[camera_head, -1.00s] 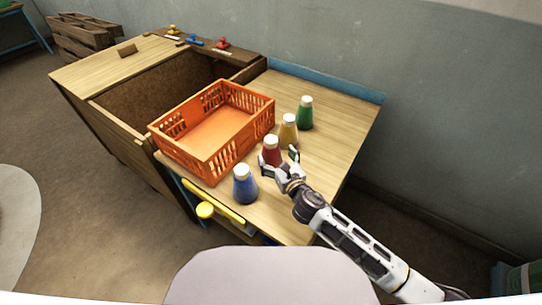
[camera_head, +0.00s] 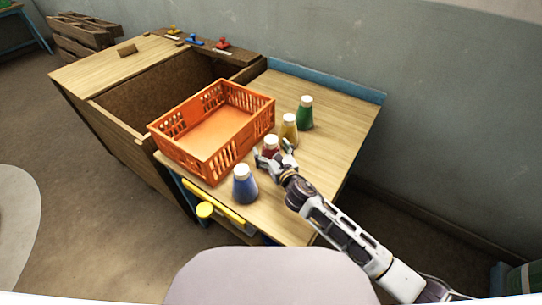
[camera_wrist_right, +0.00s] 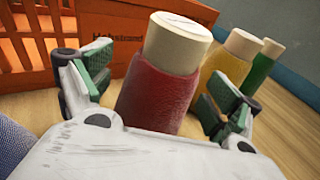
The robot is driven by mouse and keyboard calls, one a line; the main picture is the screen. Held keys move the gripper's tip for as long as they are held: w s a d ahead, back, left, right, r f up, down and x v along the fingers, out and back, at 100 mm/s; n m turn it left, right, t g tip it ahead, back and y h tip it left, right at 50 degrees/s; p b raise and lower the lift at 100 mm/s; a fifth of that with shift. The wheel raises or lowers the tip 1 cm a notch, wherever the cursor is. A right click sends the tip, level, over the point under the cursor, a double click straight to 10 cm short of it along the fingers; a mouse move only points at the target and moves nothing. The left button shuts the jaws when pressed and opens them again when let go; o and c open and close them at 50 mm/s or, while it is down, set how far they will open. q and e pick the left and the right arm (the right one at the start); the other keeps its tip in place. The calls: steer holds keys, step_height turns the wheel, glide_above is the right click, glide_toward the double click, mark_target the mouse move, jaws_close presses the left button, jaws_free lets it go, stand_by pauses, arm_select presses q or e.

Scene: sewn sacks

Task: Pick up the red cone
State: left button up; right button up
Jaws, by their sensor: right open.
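The red cone (camera_head: 271,149) with a cream top stands upright on the wooden table beside the orange crate. In the right wrist view the red cone (camera_wrist_right: 160,85) fills the middle, leaning in the picture, between the two green-padded fingers. My right gripper (camera_head: 273,156) is open around it, with one finger on each side; a gap shows between the cone and each pad. The cone's lower part is hidden behind my gripper in both views. My left gripper is not in view.
A blue cone (camera_head: 244,186) stands close in front; a yellow cone (camera_head: 288,129) and a green cone (camera_head: 305,115) stand behind. The empty orange crate (camera_head: 212,160) is just left. The table's right part (camera_head: 343,124) is clear.

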steer(key=c, duration=1.1)
steer(key=shift+c, duration=0.6)
steer(key=shift+r, duration=0.15)
